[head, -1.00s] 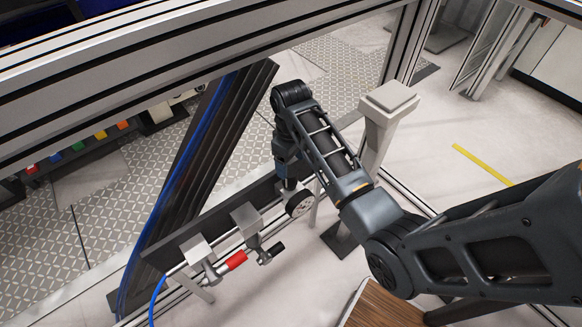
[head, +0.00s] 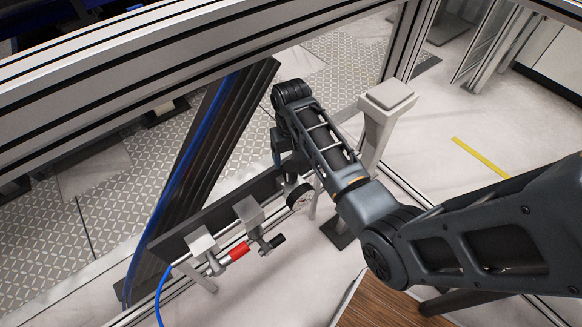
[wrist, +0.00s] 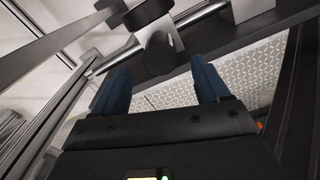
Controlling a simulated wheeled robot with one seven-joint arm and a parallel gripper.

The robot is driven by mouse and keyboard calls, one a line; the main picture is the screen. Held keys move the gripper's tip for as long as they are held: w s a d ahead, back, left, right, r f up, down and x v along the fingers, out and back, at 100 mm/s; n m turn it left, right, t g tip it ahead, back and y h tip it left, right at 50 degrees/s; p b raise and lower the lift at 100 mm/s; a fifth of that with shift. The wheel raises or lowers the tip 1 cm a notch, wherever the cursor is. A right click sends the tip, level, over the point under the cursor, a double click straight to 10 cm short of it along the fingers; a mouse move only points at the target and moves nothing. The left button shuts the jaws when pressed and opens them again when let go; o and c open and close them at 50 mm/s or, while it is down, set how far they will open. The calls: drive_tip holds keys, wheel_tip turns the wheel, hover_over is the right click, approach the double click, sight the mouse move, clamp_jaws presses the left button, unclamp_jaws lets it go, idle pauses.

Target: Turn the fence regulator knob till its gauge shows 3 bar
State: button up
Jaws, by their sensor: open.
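The regulator's round gauge (head: 300,197) is at the right end of the pipe assembly in the head view; its dial is too small to read. In the wrist view a dark round body (wrist: 148,14), which looks like the gauge from its side or back, is at the top. A dark cylindrical knob (wrist: 158,52) lies below it, between and just beyond my fingertips. My gripper (wrist: 159,66) is open, one blue finger on each side of the knob, with no clear contact. In the head view my arm hides the knob and most of the gripper.
The dark mounting rail (head: 215,210) carries grey brackets, a red fitting (head: 238,251) and a blue hose (head: 163,295). A grey post (head: 375,130) stands right of my forearm. A thick aluminium beam (head: 200,55) crosses above. A wooden surface (head: 385,300) is at the bottom.

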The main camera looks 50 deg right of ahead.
sight(291, 167)
wheel_tip(291, 167, down, 7)
drive_tip(key=shift+f, duration=0.1)
idle(0.3)
drive_tip(key=c, duration=1)
drive_tip(key=shift+n, duration=0.3)
drive_tip(key=o, duration=1)
